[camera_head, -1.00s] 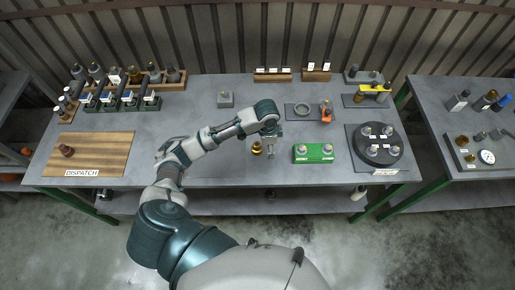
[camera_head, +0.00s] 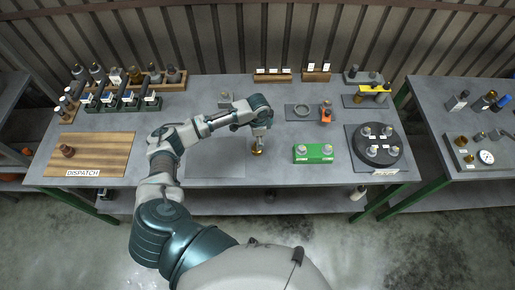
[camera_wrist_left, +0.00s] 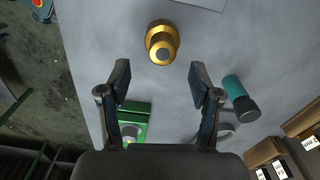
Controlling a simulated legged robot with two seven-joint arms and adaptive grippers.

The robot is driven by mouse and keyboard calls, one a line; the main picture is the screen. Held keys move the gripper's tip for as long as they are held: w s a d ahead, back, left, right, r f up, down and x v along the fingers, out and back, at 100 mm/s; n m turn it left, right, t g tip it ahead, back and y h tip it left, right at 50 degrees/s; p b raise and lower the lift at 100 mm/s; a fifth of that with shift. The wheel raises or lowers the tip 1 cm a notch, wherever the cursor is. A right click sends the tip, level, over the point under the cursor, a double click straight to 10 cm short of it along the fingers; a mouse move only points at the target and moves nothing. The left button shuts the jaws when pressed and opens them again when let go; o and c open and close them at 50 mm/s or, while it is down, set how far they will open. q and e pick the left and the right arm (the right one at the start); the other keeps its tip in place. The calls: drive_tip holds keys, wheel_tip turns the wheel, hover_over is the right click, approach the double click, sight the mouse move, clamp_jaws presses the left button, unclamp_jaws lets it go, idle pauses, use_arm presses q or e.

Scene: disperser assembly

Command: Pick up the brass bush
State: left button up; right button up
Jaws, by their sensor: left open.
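The brass bush (camera_head: 257,150) stands on the grey table near its front edge, left of the green block. In the left wrist view the gold-coloured bush (camera_wrist_left: 161,44) shows at the top centre, with a grey round centre, beyond the fingertips. My left gripper (camera_head: 261,141) hangs just above and beside the bush. In the left wrist view its two fingers (camera_wrist_left: 161,80) are spread apart with nothing between them. Whether a fingertip touches the bush cannot be told from the head view. My right gripper is not in view.
The green block (camera_head: 314,153) with two knobs lies to the right. Behind it are a ring on a dark mat (camera_head: 302,111) and an orange item (camera_head: 326,115). A round black turntable (camera_head: 376,146) is farther right. A wooden dispatch board (camera_head: 88,154) lies left.

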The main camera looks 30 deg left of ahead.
use_arm(q)
drive_tip(key=f, duration=0.5)
drive_tip(key=shift+a+f+p, duration=0.25)
drive_tip(key=shift+a+p, duration=0.05)
drive_tip(key=shift+a, duration=0.05)
drive_tip(key=shift+d, duration=0.1)
clamp_jaws()
